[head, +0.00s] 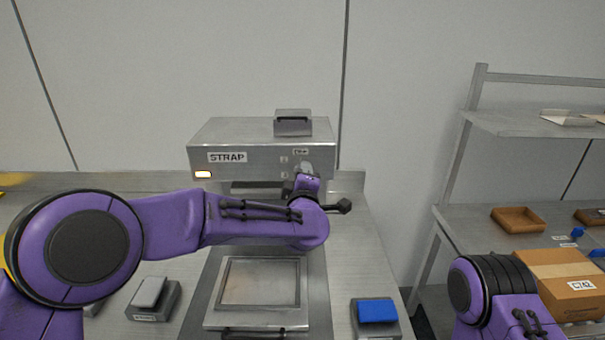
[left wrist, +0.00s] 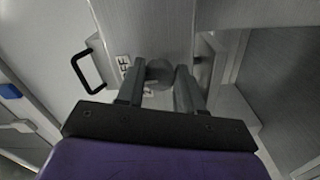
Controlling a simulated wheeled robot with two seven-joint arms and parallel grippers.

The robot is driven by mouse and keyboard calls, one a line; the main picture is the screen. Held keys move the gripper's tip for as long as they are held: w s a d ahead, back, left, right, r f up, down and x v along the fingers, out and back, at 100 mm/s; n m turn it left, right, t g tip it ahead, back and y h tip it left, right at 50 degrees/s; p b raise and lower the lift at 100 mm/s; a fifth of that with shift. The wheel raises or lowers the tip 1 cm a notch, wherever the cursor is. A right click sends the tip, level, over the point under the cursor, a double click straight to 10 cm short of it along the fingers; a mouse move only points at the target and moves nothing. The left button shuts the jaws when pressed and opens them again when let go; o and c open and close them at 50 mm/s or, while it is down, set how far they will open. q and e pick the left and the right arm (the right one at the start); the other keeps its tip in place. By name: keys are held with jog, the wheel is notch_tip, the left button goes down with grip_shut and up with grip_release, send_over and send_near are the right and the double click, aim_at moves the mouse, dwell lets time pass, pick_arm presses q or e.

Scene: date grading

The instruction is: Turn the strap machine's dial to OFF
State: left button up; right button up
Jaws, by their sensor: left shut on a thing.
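The strap machine (head: 235,136) is a grey metal box marked STRAP at the back of the bench, with a lit lamp (head: 203,174) on its front at lower left. My left gripper (head: 303,176) is at the right part of its front. In the left wrist view my left gripper (left wrist: 159,88) is shut on the round grey dial (left wrist: 160,71), one finger on each side. A label reading OFF (left wrist: 124,64) sits beside the left finger, and another label is partly hidden. The dial's pointing direction cannot be told. My right gripper is outside the views.
A metal plate (head: 261,318) lies below my left arm. A grey block on a base (head: 148,292) is at left and a blue block (head: 377,310) at right. At far right a shelf (head: 540,124) holds trays and a carton labelled C742 (head: 565,270).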

pick_arm(q)
jog(key=shift+m, duration=0.3)
jog(key=o, duration=1)
jog(key=shift+o, duration=0.2)
jog(key=s+b, duration=0.3)
jog(key=s, duration=0.7)
jog(key=shift+s, duration=0.25)
